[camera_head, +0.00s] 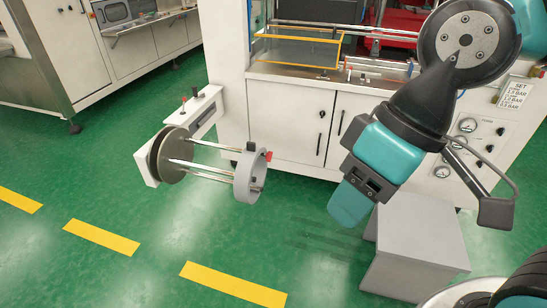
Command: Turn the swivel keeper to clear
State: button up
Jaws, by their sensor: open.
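A round fixture stands out from a white bracket at the machine's left side. Several bright rods run from its dull metal disc (171,156) to a grey ring (250,177) on the right. A small red tab (268,156) and small dark blocks sit on the ring. I cannot tell for sure which of these is the swivel keeper, or its angle. My gripper (350,205), at the teal and dark end of my arm, is to the right of the ring, apart from it. It is open; its fingers are hard to make out and nothing shows in it.
The white machine cabinet (290,120) stands behind, with a yellow-framed guard (297,50) above. A grey box (418,245) stands on the floor below my arm. Gauges (467,125) are at the right. Green floor with yellow dashes is clear in front of the fixture.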

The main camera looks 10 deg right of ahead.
aim_at(269, 155)
jog(key=u, duration=0.75)
jog(key=k, duration=0.1)
jog(key=z, duration=1.2)
jog(key=i, duration=1)
jog(key=u, duration=0.15)
